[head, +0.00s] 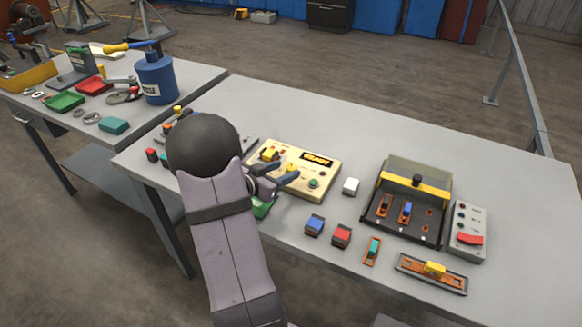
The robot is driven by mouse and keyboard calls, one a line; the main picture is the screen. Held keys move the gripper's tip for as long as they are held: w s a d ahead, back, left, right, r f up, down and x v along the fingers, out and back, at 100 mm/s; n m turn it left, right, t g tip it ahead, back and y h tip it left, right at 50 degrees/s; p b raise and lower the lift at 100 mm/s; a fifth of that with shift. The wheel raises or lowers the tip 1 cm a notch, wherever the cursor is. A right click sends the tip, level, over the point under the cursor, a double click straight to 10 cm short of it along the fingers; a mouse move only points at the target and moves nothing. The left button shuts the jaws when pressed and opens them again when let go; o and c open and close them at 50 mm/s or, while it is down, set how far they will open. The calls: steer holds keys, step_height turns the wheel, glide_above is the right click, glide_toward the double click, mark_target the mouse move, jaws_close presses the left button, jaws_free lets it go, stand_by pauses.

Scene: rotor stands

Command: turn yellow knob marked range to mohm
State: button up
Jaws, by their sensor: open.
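A beige panel box (328,178) lies on the grey table, with a black display that seems to read READY. A yellow knob (269,154) shows at its left, and another small yellow part shows by my fingers. The labels are too small to read, so I cannot tell which is marked range or where mohm is. My gripper (292,175) is open over the front left part of the panel. Its fingers and my arm hide part of the panel. I cannot tell whether the fingers touch anything.
A white block (350,186), blue block (314,225) and red block (341,235) stand nearby. The back of the table is clear.

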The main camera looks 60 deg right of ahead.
mark_target(290, 168)
steer(key=shift+x, duration=2.3)
steer(key=shift+c, duration=0.7)
steer(key=c, duration=0.9)
